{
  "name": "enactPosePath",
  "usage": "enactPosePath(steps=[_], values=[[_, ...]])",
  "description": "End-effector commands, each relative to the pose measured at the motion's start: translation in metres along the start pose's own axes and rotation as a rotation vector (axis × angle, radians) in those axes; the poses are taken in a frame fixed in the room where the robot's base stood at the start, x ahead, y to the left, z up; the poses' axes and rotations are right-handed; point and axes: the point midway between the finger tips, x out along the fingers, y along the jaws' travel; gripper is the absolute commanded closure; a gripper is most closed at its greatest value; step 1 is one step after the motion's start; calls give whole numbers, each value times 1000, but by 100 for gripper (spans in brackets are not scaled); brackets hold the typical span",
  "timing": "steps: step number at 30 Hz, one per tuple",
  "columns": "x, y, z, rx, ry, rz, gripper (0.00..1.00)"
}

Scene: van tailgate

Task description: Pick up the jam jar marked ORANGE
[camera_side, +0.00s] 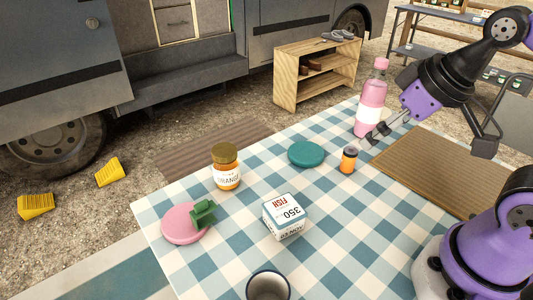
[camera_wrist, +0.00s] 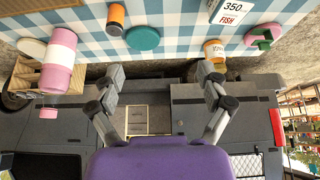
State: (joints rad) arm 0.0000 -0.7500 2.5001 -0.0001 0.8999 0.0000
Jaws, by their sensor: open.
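The jam jar marked ORANGE (camera_side: 226,167) stands upright on the checked table near its far edge, with a brown-gold lid and a white label. It also shows in the wrist view (camera_wrist: 214,50), upside down, near the tip of the right finger in the picture, with clear space around its label. My gripper (camera_side: 376,137) is at the table's right side in the side view, beside the pink bottle (camera_side: 369,108) and well away from the jar. In the wrist view my gripper (camera_wrist: 158,85) has its two fingers wide apart with nothing between them.
A teal disc (camera_side: 306,154) and a small orange jar with a dark lid (camera_side: 348,160) stand between my gripper and the jam jar. A white FISH box (camera_side: 285,216), a pink plate (camera_side: 181,226) with a green object (camera_side: 203,214), and a mug (camera_side: 268,287) are nearer the front.

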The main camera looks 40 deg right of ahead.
Motion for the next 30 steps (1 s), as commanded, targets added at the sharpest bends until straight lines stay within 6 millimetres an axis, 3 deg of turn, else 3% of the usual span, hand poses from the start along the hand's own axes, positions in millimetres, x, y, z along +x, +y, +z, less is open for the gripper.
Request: enactPosePath(steps=[15, 17, 22, 27, 30], values=[[1, -2, -7, -13, -6, -6, 0], [3, -6, -18, -30, -13, -14, 0], [27, -31, -70, -120, -42, -57, 0], [77, -73, -119, -225, -71, -107, 0], [108, -96, -135, -276, -84, -131, 0]])
